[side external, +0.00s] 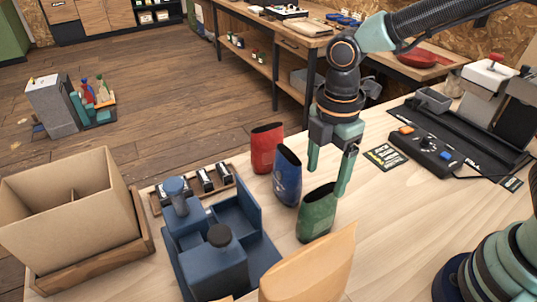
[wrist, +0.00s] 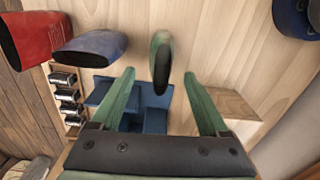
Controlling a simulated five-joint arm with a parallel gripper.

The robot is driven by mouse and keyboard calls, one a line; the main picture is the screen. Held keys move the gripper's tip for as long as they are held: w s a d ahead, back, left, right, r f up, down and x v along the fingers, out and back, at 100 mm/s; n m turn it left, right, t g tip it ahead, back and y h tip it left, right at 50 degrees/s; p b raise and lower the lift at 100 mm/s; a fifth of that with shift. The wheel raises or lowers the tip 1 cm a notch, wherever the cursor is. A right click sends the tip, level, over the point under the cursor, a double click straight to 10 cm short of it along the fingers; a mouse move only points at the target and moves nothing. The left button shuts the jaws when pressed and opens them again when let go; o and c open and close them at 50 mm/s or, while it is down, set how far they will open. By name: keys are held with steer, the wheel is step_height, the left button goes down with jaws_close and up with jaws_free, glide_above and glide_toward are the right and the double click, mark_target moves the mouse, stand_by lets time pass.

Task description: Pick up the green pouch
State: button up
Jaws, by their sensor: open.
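The green pouch (side external: 317,212) stands upright on the wooden table in the side view, with its top open. In the wrist view the green pouch (wrist: 161,62) shows from above as a narrow shape, ahead of the fingers and near the middle of the gap. My gripper (side external: 333,176) points down with its two green fingers apart, above and close to the pouch. In the wrist view my gripper (wrist: 158,92) is open and nothing is between its fingertips. I cannot tell whether a finger touches the pouch.
A blue pouch (side external: 287,176) and a red pouch (side external: 267,148) stand close behind the green one. A blue machine (side external: 215,262) is at its left, and a tan pouch (side external: 310,268) is in front. A cardboard box (side external: 68,212) is far left. Black equipment (side external: 450,135) stands right.

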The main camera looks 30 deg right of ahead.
mark_target(322, 192)
steer(key=shift+s+a+f, duration=0.1)
steer(key=shift+a+f, duration=0.05)
steer(key=shift+f, duration=1.25)
steer(key=shift+s+a+f, duration=0.1)
steer(key=shift+f, duration=1.25)
jaws_close()
